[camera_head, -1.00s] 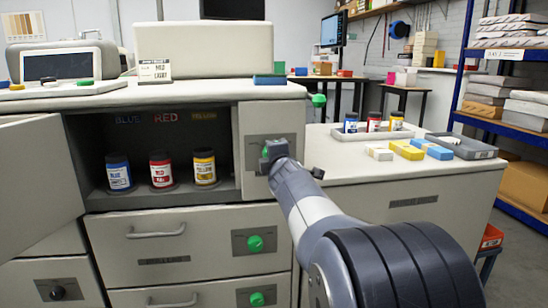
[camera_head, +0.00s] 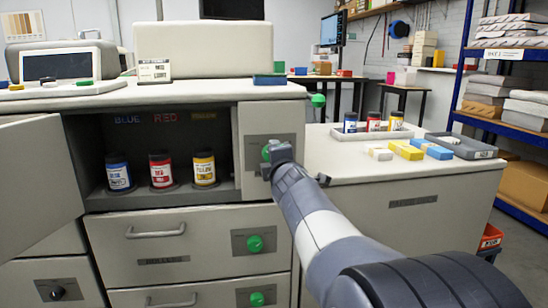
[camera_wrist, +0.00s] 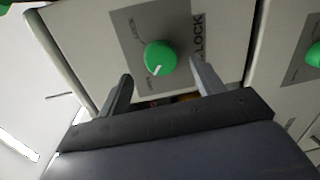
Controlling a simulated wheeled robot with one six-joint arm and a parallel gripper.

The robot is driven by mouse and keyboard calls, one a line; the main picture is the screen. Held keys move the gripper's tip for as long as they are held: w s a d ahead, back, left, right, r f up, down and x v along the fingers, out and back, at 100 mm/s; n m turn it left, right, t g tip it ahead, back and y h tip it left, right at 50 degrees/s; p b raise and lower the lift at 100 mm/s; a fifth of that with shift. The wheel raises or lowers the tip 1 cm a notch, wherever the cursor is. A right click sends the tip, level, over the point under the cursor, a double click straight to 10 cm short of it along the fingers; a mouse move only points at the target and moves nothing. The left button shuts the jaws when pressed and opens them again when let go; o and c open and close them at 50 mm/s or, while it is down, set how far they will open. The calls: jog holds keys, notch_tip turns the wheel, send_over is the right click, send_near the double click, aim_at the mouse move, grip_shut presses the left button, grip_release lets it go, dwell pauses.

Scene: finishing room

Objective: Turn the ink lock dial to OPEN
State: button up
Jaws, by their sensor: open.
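The ink lock dial is a round green knob (camera_wrist: 160,57) on a grey plate (camera_wrist: 178,22) with LOCK lettering. Its white mark points toward the small lettering at the plate's lower edge in the wrist view; that word is too blurred to read surely. In the head view the dial (camera_head: 266,152) shows just left of my gripper (camera_head: 279,156). In the wrist view my gripper (camera_wrist: 161,70) is open and empty, one finger on each side of the dial's lower side. The fingers look apart from the dial, which appears beyond their tips.
An open compartment (camera_head: 222,192) left of the plate holds blue (camera_head: 119,173), red (camera_head: 161,170) and yellow (camera_head: 204,169) ink jars. Its door (camera_head: 35,180) stands open. Drawers with green knobs (camera_head: 255,244) lie below. A side counter (camera_head: 340,165) stands right.

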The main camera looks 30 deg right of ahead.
jog(key=p+v, duration=0.1)
jog(key=v, duration=0.5)
jog(key=shift+s, duration=0.35)
jog(key=shift+a, duration=0.1)
jog(key=r+b+x, duration=0.1)
jog(key=x, duration=0.9)
jog(key=shift+w+f, duration=0.4)
jog(key=shift+f, duration=0.1)
jog(key=m+p, duration=0.6)
jog(key=m+t+y+p, duration=0.1)
jog(key=m+p, duration=1.1)
jog(key=shift+f+y+p, duration=0.25)
jog(key=shift+y+p, duration=0.05)
jog(key=shift+p, duration=0.05)
dwell(1.3)
